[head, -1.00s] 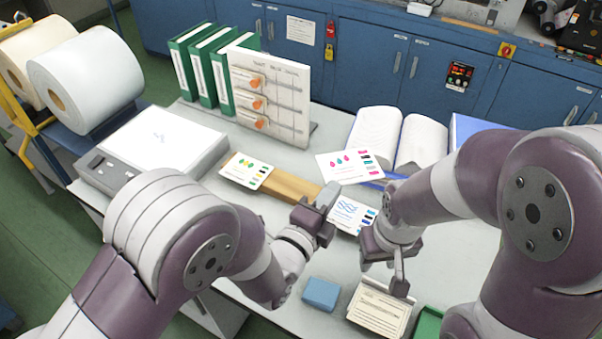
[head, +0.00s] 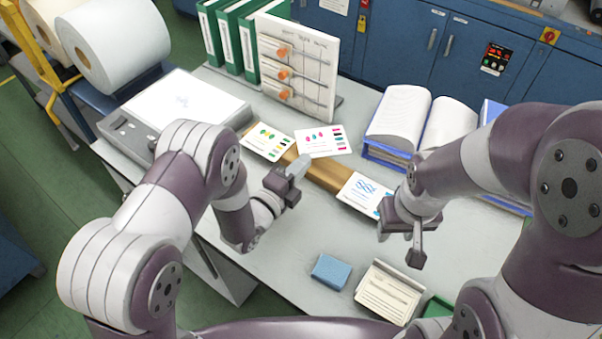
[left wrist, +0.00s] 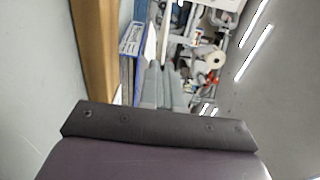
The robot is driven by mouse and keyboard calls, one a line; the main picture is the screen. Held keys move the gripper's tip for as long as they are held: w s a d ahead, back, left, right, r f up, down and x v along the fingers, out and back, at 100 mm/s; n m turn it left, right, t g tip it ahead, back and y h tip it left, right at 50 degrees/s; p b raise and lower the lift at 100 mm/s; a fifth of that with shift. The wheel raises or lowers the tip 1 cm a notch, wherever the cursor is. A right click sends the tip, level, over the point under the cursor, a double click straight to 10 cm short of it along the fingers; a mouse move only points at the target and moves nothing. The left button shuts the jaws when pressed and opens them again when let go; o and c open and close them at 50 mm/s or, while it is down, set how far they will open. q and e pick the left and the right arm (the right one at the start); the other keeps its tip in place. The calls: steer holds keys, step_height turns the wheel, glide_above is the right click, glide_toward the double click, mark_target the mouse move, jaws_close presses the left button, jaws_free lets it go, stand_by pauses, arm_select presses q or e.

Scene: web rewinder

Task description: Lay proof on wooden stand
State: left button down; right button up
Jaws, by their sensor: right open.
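The wooden stand (head: 322,174) is a long low bar lying diagonally on the grey table. A proof with green and yellow marks (head: 267,142) lies at its far left end, and a proof with blue waves (head: 365,191) lies at its near right end. My left gripper (head: 299,167) is shut on the lower left edge of the proof with pink and teal drops (head: 322,141). That proof appears held over the stand's back edge, beside the green-marked one; its exact height is unclear. In the left wrist view the fingers (left wrist: 165,85) are close together. My right gripper (head: 403,245) is open and empty.
A white board with orange knobs (head: 298,65) and green binders (head: 232,35) stand at the back. A blue block (head: 331,271) and a card stack (head: 389,291) lie in front. A light panel (head: 180,103) is at left.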

arm_select(q)
step_height(320, 180, down, 4)
steer(key=shift+w+r, duration=0.1)
steer(key=shift+r, duration=0.05)
steer(key=shift+f+b, duration=0.6)
steer(key=shift+b, duration=0.05)
steer(key=c, duration=1.3)
jaws_free()
steer(key=shift+r, duration=0.1)
steer(key=shift+c, duration=0.2)
steer(key=shift+r, duration=0.1)
